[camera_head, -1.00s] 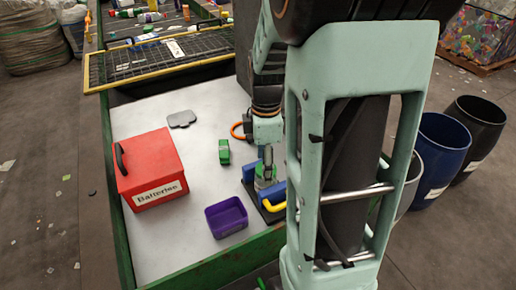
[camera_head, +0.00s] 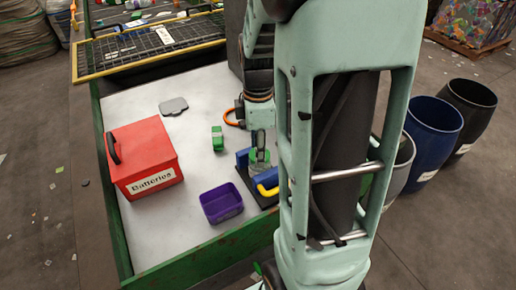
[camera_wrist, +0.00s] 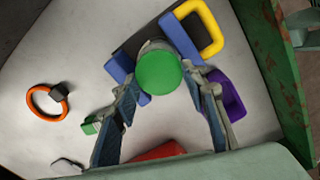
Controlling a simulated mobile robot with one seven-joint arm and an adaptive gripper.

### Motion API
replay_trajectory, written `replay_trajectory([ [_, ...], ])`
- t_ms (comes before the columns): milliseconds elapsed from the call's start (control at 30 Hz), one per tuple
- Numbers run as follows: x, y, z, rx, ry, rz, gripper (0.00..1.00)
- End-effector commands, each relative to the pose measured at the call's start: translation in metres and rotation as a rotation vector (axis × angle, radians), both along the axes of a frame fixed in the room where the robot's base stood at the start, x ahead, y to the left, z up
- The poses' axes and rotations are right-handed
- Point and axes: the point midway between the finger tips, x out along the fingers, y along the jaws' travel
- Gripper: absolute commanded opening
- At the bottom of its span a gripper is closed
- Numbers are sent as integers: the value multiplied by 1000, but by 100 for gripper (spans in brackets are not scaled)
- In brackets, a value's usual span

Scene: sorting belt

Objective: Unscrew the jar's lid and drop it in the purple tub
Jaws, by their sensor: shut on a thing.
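The jar (camera_head: 260,166) stands upright between the blue jaws of a clamp (camera_head: 242,160) with a yellow handle. In the wrist view its round green lid (camera_wrist: 160,72) lies between my fingertips, with a strip of the pale jar (camera_wrist: 155,46) behind its edge. My gripper (camera_wrist: 163,84) is shut on the lid; it also shows from above the jar in the head view (camera_head: 261,148). I cannot tell whether the lid is loose from the jar. The purple tub (camera_head: 221,203) is empty, just left and in front of the clamp; it shows in the wrist view (camera_wrist: 226,96).
A red "Batteries" box (camera_head: 145,158) stands at the left of the white table (camera_head: 190,235). A green block (camera_head: 217,138), a grey flat piece (camera_head: 174,106) and an orange ring (camera_head: 233,115) lie behind the tub. Drums (camera_head: 433,135) stand on the floor at right.

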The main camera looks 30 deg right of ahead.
Motion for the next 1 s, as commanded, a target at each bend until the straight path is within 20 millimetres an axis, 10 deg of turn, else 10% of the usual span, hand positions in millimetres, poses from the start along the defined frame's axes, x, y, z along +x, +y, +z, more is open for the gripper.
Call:
replay_trajectory([
  [1000, -1, 1, -4, 1, 3, 504, 18],
])
